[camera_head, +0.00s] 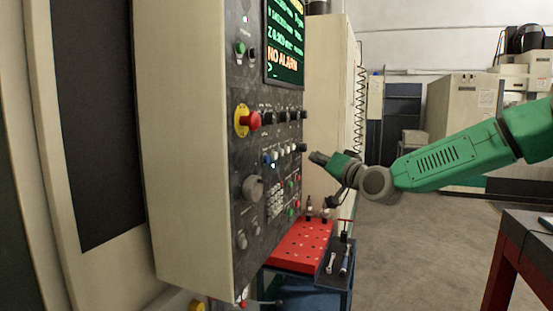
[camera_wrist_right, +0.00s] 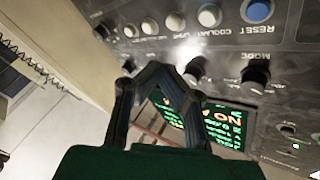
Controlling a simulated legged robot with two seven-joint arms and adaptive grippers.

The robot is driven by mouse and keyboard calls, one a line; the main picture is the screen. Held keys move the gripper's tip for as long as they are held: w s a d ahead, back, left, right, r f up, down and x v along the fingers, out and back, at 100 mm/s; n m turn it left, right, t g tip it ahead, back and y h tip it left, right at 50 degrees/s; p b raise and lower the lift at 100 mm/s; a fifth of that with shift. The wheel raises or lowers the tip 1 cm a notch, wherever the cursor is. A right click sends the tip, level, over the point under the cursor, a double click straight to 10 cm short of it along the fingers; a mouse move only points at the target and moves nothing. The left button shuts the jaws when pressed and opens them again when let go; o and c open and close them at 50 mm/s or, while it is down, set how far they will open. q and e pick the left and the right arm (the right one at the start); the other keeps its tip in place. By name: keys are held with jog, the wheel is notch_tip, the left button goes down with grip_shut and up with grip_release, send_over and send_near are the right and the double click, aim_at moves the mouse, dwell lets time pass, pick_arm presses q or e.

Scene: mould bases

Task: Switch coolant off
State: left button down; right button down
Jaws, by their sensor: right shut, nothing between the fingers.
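The machine's dark control panel (camera_head: 250,215) faces right in the head view. A row of buttons starts with the blue RESET button (camera_head: 266,159). Beside it is the pale round COOLANT button (camera_head: 275,157), which the right wrist view also shows near the top (camera_wrist_right: 209,15), with its label upside down. I cannot tell whether it is lit. My right gripper (camera_head: 318,157) is just right of the panel, at about the height of this row. In the right wrist view its fingertips (camera_wrist_right: 160,72) meet, shut and empty, apart from the COOLANT button. My left gripper is not in view.
A red emergency stop (camera_head: 254,120) and several black knobs, including MODE (camera_wrist_right: 256,75), stick out from the panel. The screen (camera_head: 284,45) reads NO ALARM. Below stands a red tray (camera_head: 300,245) with tools. Open floor lies to the right.

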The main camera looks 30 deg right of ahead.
aim_at(275, 156)
jog(key=w+a, duration=0.5)
jog(key=shift+w+b, duration=0.4)
dwell(1.3)
jog(key=shift+w+a, duration=0.25)
jog(key=shift+a, duration=0.1)
jog(key=shift+w+a, duration=0.25)
jog(key=shift+w, duration=0.05)
dwell(0.7)
jog(key=shift+s, duration=0.1)
jog(key=shift+s+d+b, duration=0.3)
jog(key=shift+s+d, duration=0.2)
jog(key=shift+s, duration=0.05)
jog(key=shift+d, duration=0.1)
